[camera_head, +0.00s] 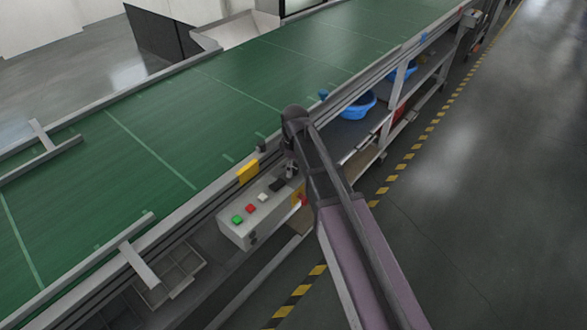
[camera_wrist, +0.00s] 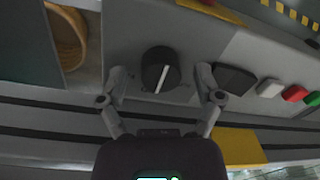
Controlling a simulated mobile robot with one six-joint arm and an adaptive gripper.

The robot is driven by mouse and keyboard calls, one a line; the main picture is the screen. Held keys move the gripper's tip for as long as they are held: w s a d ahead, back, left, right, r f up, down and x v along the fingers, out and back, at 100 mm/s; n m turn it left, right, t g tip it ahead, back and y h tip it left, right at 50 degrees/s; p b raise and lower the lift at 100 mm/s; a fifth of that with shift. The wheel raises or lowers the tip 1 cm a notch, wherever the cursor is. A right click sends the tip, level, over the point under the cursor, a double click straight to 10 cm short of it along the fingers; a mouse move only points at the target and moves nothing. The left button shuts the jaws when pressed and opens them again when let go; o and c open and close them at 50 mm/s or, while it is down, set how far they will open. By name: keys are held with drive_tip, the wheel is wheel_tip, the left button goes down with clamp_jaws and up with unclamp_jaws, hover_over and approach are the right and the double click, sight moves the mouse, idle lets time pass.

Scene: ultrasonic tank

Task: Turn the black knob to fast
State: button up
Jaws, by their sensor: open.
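The black knob (camera_wrist: 160,70) sits on the grey control box (camera_wrist: 120,30) in the wrist view, with a white pointer line on its face. My gripper (camera_wrist: 161,75) is open, with one finger on each side of the knob and a visible gap to it. In the head view, my gripper (camera_head: 290,168) is over the far end of the control box (camera_head: 234,228), and the arm hides the knob there. I cannot read any speed marking around the knob.
A black part (camera_wrist: 235,79), a white button (camera_wrist: 269,87), a red button (camera_wrist: 295,93) and a green button (camera_head: 237,219) line the box. A yellow plate (camera_head: 248,172) stands by the green conveyor belt (camera_head: 150,120). A blue basin (camera_head: 358,107) sits on a shelf beyond.

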drive_tip(key=c, duration=1.2)
drive_tip(key=shift+o, duration=0.2)
drive_tip(key=shift+m, duration=0.5)
drive_tip(key=m, duration=1.1)
drive_tip(key=shift+s, duration=0.1)
